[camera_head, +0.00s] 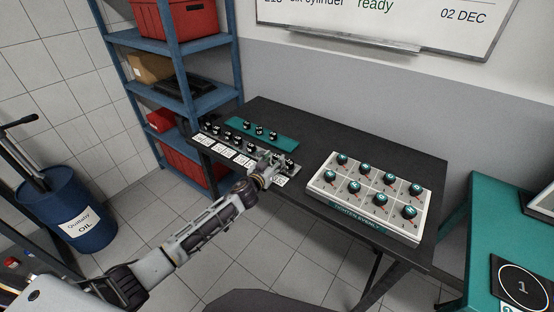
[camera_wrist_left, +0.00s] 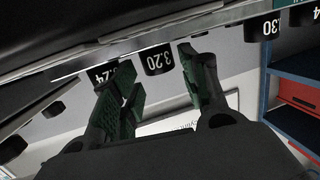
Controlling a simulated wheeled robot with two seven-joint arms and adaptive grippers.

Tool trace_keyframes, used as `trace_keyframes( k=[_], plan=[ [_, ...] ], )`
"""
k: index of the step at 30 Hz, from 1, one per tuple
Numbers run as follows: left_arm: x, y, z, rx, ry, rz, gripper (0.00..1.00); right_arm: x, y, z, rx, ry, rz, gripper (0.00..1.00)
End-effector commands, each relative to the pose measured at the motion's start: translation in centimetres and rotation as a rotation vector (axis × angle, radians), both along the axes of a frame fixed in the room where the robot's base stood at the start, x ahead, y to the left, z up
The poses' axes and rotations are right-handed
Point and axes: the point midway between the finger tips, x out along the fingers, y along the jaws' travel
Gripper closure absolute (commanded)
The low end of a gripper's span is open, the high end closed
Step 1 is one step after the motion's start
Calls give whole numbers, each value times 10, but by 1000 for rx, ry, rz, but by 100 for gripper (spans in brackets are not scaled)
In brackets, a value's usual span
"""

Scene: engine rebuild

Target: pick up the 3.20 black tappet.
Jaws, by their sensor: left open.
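The black tappet marked 3.20 (camera_wrist_left: 158,60) shows in the left wrist view, where the picture is upside down. It is on a pale metal strip (camera_wrist_left: 215,30). My left gripper (camera_wrist_left: 160,82) is open, with one finger on each side of the 3.20 tappet in that view. I cannot tell whether the fingers touch it. A black tappet marked .24 (camera_wrist_left: 122,72) is partly hidden behind the left-hand finger. In the head view my left gripper (camera_head: 270,168) is at the right end of the tappet row, and the 3.20 label cannot be read. My right gripper is not in view.
A teal strip (camera_head: 283,138) with several black tappets lies behind the row. White label cards (camera_head: 222,149) line its front. A white tray (camera_head: 322,177) with several teal-topped black pieces stands to the right on the black table (camera_head: 345,138). Blue shelves (camera_head: 186,46) stand behind left.

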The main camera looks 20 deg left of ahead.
Motion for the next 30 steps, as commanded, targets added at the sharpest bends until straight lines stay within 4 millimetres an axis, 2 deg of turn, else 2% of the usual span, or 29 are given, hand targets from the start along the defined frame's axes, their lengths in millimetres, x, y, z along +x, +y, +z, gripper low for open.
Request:
trace_keyframes(
  k=[7,23,30],
  plan=[
    [13,-2,-2,2,1,1,56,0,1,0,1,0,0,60],
    [14,-2,-3,1,1,0,56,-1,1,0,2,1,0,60],
    [14,-2,-3,1,1,0,86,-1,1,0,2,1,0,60]
  ],
)
